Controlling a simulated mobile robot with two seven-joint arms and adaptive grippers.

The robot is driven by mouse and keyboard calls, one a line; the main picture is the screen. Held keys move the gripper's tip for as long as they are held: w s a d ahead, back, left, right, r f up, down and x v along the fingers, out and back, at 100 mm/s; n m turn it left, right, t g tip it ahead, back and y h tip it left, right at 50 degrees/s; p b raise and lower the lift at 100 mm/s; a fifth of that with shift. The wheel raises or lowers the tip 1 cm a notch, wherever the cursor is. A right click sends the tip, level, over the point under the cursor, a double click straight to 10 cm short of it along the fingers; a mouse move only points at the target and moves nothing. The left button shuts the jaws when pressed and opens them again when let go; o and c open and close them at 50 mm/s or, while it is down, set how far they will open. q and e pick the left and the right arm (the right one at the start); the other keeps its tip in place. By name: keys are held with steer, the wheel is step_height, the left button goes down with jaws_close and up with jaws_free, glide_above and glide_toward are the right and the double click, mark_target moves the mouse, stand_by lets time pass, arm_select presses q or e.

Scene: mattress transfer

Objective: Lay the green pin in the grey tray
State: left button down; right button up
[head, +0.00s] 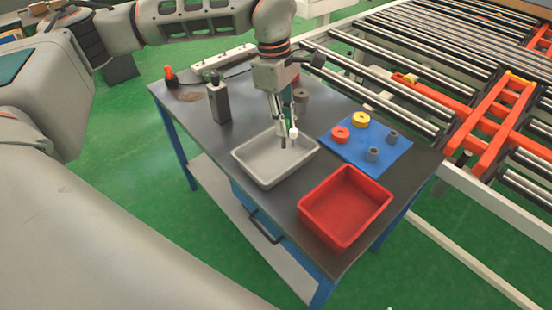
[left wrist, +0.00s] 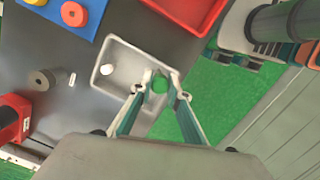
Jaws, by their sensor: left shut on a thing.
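The green pin (head: 287,97) is upright between the fingers of my left gripper (head: 284,128), which is shut on it. In the left wrist view the round green end of the pin (left wrist: 160,84) shows between the fingertips (left wrist: 158,92). The grey tray (head: 254,173) lies on the table below the gripper, and the pin is over it. From these views I cannot tell whether the pin touches the tray floor. A small white piece (left wrist: 106,69) is inside the tray (left wrist: 112,92). My right gripper is not in view.
A red bin (head: 345,206) stands just right of the tray. A blue mat (head: 378,158) behind it holds red and yellow rings and grey pieces. A black bottle (head: 218,101) stands back left, and a grey-brown cylinder (head: 301,97) is behind the gripper. Roller conveyors run beyond the table.

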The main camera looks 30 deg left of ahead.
arm_select(q)
steer(key=w+a+r+n+y+b, duration=0.1)
steer(key=w+r+n+y, duration=0.2)
steer(key=n, duration=1.3)
steer(key=w+a+r+n+b, duration=0.1)
steer(key=w+r+n, duration=0.4)
steer(key=n, duration=1.1)
steer(key=shift+t, duration=0.3)
steer(key=f, duration=0.7)
steer(key=f+p, duration=0.1)
steer(key=f, duration=0.6)
steer(key=f+p, duration=0.1)
steer(key=f, duration=0.6)
steer(key=shift+w+d, duration=0.1)
steer(key=shift+w, duration=0.25)
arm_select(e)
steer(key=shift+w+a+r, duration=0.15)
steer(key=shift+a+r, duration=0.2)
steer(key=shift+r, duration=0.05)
